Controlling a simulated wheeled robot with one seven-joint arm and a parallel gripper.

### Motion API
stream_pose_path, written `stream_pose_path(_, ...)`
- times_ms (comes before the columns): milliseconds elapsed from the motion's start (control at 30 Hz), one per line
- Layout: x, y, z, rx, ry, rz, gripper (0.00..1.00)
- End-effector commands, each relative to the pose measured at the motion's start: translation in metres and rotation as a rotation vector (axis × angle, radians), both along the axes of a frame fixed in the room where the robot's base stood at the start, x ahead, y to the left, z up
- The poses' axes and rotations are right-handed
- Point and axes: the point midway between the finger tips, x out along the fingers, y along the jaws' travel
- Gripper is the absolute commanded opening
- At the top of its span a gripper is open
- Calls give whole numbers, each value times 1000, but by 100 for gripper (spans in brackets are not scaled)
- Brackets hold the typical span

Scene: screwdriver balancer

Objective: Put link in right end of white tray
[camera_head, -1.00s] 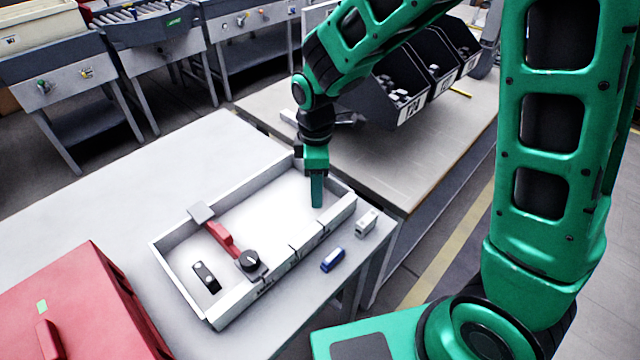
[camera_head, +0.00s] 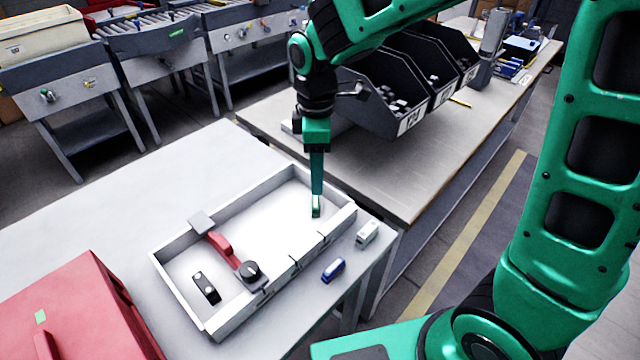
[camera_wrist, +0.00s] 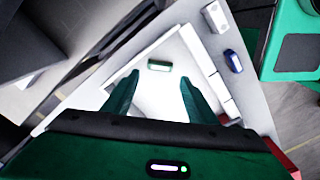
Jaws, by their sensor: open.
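The white tray (camera_head: 178,296) lies on the light table; it also shows in the wrist view (camera_wrist: 110,70). A small green link (camera_head: 316,207) with a pale top lies on the tray's floor in its right end, and it also shows in the wrist view (camera_wrist: 159,66). My gripper (camera_head: 317,192) is just above this link. In the wrist view its fingers (camera_wrist: 159,82) stand wide apart with nothing between them, and the link lies beyond the tips. A black link (camera_head: 206,288) lies in the tray's left end.
A blue piece (camera_head: 333,270) and a white piece (camera_head: 367,232) lie on the table outside the front wall. A red case (camera_head: 90,310) stands at the left. Black bins (camera_head: 385,105) stand behind.

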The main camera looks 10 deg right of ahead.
Motion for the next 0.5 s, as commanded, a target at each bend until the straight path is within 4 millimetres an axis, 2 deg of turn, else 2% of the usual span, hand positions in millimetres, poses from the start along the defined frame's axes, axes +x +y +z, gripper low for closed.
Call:
stream_pose_path(100, 1, 0, 19, 2, -2, 0, 52)
stream_pose_path(200, 0, 0, 28, 1, -1, 0, 52)
stream_pose_path(500, 0, 0, 36, 0, 0, 0, 52)
